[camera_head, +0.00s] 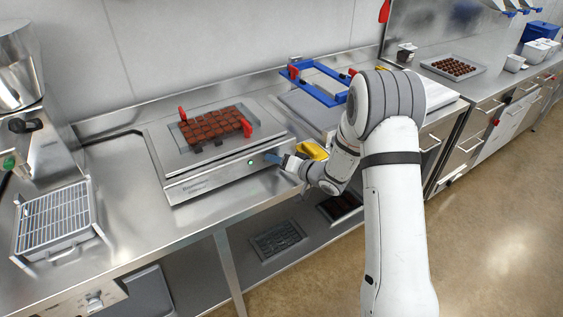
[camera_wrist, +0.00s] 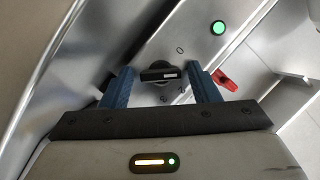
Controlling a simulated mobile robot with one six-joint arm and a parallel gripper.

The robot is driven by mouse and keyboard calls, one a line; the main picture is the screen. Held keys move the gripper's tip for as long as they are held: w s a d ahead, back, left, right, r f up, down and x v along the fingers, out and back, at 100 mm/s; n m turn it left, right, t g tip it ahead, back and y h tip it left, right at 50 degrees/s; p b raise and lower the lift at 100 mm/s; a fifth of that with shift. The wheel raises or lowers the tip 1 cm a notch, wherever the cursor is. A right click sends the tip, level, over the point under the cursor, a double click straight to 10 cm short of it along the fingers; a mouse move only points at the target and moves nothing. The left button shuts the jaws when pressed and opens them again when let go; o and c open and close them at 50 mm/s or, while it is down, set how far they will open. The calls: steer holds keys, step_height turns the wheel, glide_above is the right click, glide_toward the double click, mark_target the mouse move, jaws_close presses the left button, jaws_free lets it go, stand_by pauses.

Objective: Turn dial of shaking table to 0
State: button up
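The shaking table (camera_head: 185,187) stands on the steel counter, with its dial on the front panel. In the wrist view the dial (camera_wrist: 158,73) is a black knob with a bar grip lying roughly level across the picture and a white mark near its right end. Numbers are printed around it: a 0 shows above right, and other digits below. My gripper (camera_wrist: 162,88) has its blue fingers apart, one on each side of the dial, with small gaps seeming to show. In the head view my gripper (camera_head: 273,158) is at the panel's right end and hides the dial.
A green light (camera_wrist: 218,27) glows on the panel. A chocolate-filled mould (camera_head: 217,125) with red clamps lies on the shaking table. A yellow object (camera_head: 312,150) is close behind my wrist. A blue frame (camera_head: 318,83) is at the back right, and a wire rack (camera_head: 55,218) at left.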

steer(key=c, duration=0.7)
steer(key=shift+d, duration=0.25)
steer(key=shift+c, duration=0.7)
steer(key=shift+a, duration=0.2)
steer(key=shift+n+b, duration=0.3)
steer(key=shift+b, duration=0.1)
steer(key=n+h+b, duration=0.1)
steer(key=b, duration=0.1)
steer(key=n+h+b, duration=0.1)
steer(key=n+b, duration=0.1)
steer(key=shift+s+a+f+t+b, duration=0.1)
steer(key=shift+a+f+t+b, duration=0.1)
steer(key=shift+t+b, duration=0.15)
steer(key=n+h+b, duration=0.1)
steer(key=b, duration=0.3)
steer(key=shift+n+t, duration=0.35)
steer(key=shift+n, duration=0.05)
steer(key=shift+r+n+h+b, duration=0.15)
steer(key=shift+n+h+b, duration=0.3)
steer(key=shift+b, duration=0.2)
steer(key=shift+r, duration=0.1)
